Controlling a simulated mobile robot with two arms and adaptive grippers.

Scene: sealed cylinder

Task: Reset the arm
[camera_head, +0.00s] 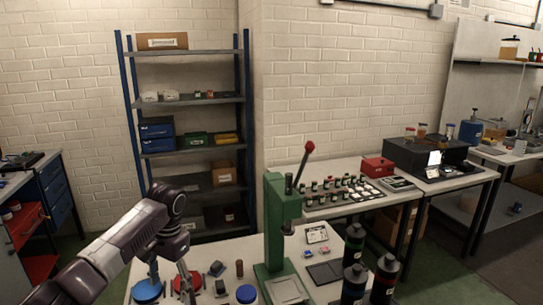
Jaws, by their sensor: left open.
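My left arm comes in from the lower left. Its gripper (169,277) points down over the near table, with its fingers spread apart and nothing seen between them. A blue round piece (147,292) and a red round piece (187,284) lie near the fingertips; I cannot tell whether the fingers touch them. My right gripper is not in view.
A green press (277,222) with a red-knobbed lever stands on the near table (228,252). A blue cap (246,294) and small dark blocks lie left of it. Dark bottles (385,280) stand at the right. Shelves (190,101) stand behind.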

